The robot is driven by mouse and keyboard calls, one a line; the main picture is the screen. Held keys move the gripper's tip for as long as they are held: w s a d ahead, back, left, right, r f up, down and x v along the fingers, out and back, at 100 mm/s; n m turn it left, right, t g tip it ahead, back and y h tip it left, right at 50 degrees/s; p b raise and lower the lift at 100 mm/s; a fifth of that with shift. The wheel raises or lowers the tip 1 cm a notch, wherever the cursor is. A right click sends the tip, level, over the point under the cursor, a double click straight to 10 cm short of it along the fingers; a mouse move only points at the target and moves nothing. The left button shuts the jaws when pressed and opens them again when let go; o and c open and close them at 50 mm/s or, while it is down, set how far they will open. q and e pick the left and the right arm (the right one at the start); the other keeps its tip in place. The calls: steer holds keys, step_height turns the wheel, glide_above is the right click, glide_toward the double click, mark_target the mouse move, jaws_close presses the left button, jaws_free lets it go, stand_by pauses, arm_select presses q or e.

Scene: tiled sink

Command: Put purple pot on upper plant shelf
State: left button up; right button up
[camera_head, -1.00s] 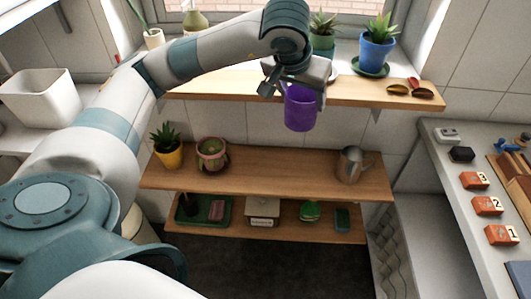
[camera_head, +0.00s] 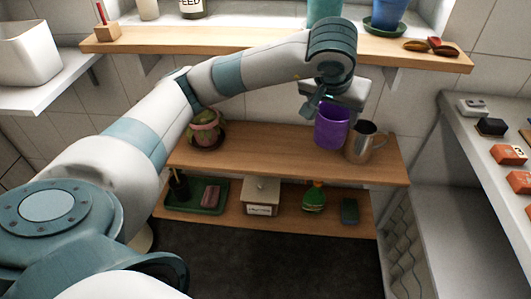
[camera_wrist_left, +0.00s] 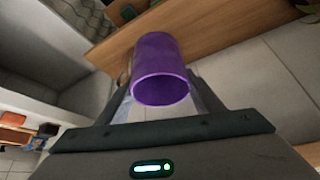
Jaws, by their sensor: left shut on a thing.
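My left gripper (camera_head: 322,104) is shut on the purple pot (camera_head: 332,130) from above. In the left wrist view the purple pot (camera_wrist_left: 160,68) sits between the fingers, its rim facing the camera. In the head view the pot is upright, overlapping the back of the middle wooden shelf (camera_head: 265,158), just left of a metal pitcher (camera_head: 366,142). I cannot tell whether it touches the shelf or pitcher. Above is a higher wooden shelf (camera_head: 240,47) under the window. My right gripper is not in view.
A pink-green planter (camera_head: 207,130) stands left on the middle shelf; room is clear between it and the pot. The lowest shelf holds a green tray (camera_head: 210,198), a box (camera_head: 260,196) and a green bottle (camera_head: 314,197). A counter (camera_head: 455,120) is at right.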

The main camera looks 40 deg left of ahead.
arm_select(q)
steer(key=shift+w+d+f+b, duration=0.1)
steer(key=shift+d+f+b, duration=0.15)
steer(key=shift+f, duration=0.2)
steer(key=shift+w+d+f+b, duration=0.15)
steer(key=shift+f+b, duration=0.1)
steer(key=shift+f, duration=0.2)
steer(key=shift+d+f, duration=0.1)
steer(key=shift+d, duration=0.05)
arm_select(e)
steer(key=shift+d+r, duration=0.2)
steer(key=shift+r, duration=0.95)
arm_select(q)
steer(key=a+f, duration=0.7)
steer(key=a, duration=0.4)
steer(key=shift+w+a+p, duration=0.3)
steer(key=shift+w+a, duration=0.05)
steer(key=shift+w, duration=0.1)
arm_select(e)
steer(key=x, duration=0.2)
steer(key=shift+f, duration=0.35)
